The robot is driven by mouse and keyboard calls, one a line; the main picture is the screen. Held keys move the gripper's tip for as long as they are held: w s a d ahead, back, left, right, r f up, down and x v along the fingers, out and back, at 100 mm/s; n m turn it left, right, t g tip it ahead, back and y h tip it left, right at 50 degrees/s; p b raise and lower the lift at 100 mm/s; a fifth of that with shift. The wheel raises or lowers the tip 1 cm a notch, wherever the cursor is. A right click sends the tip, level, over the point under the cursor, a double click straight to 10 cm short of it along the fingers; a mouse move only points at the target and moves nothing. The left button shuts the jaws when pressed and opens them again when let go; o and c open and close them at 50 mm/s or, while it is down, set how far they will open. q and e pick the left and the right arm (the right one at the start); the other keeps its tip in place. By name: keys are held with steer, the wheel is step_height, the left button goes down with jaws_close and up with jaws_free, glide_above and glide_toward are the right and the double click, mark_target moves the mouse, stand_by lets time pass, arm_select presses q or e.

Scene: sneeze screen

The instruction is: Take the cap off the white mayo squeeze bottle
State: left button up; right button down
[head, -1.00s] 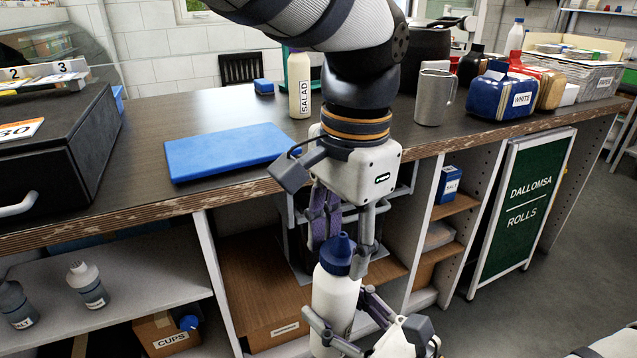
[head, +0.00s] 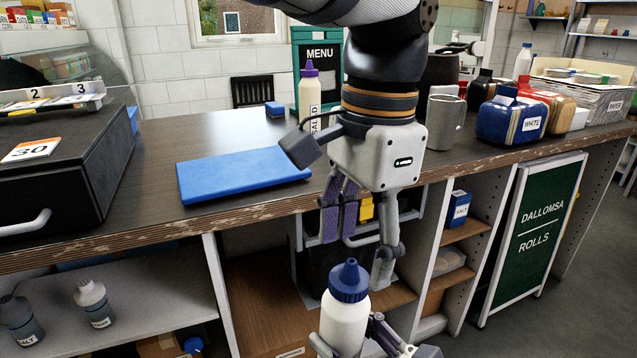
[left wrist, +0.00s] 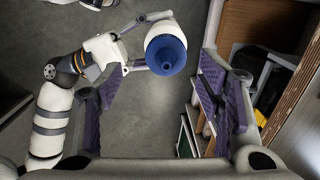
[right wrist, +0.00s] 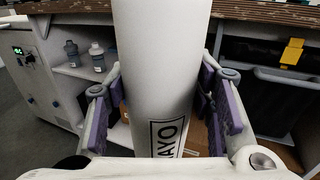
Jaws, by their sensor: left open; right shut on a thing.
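The white mayo squeeze bottle (head: 344,322) stands roughly upright in front of the counter, with its blue cap (head: 349,281) on top. My right gripper (right wrist: 158,110) is shut on the bottle's body; its label, partly cut off, shows in the right wrist view. My left gripper (head: 361,245) is open and empty, pointing down just above and behind the cap. In the left wrist view the cap (left wrist: 167,52) shows from above, apart from the fingers and beyond their tips. The bottle's lower end is out of the head view.
The counter (head: 240,125) holds a blue board (head: 240,175), a salad bottle (head: 309,100), a metal mug (head: 443,122) and a black case (head: 60,170). Its front edge and open shelves lie close behind the grippers. A green sign (head: 535,235) stands at right.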

mark_target(352, 261)
arm_select(q)
steer(key=m, duration=0.2)
steer(key=r+m, duration=0.1)
steer(key=m, duration=0.1)
steer(key=s+m, duration=0.1)
steer(key=shift+d+r+m, duration=0.15)
steer(key=shift+d+m, duration=0.1)
steer(key=shift+m, duration=0.15)
steer(key=r+m, duration=0.1)
steer(key=w+m, duration=0.1)
steer(key=m, duration=0.1)
steer(key=shift+w+a+r, duration=0.1)
steer(key=shift+a+r, duration=0.2)
steer(key=shift+r, duration=0.1)
steer(key=shift+w+a+f+m, duration=0.1)
steer(key=shift+m, duration=0.4)
step_height(352, 261, down, 7)
steer(key=shift+w+a+f, duration=0.15)
steer(key=shift+f, duration=0.05)
steer(key=shift+c, duration=0.6)
steer(key=c, duration=1.1)
steer(key=n, duration=0.5)
steer(key=shift+r, duration=0.1)
steer(key=n, duration=0.4)
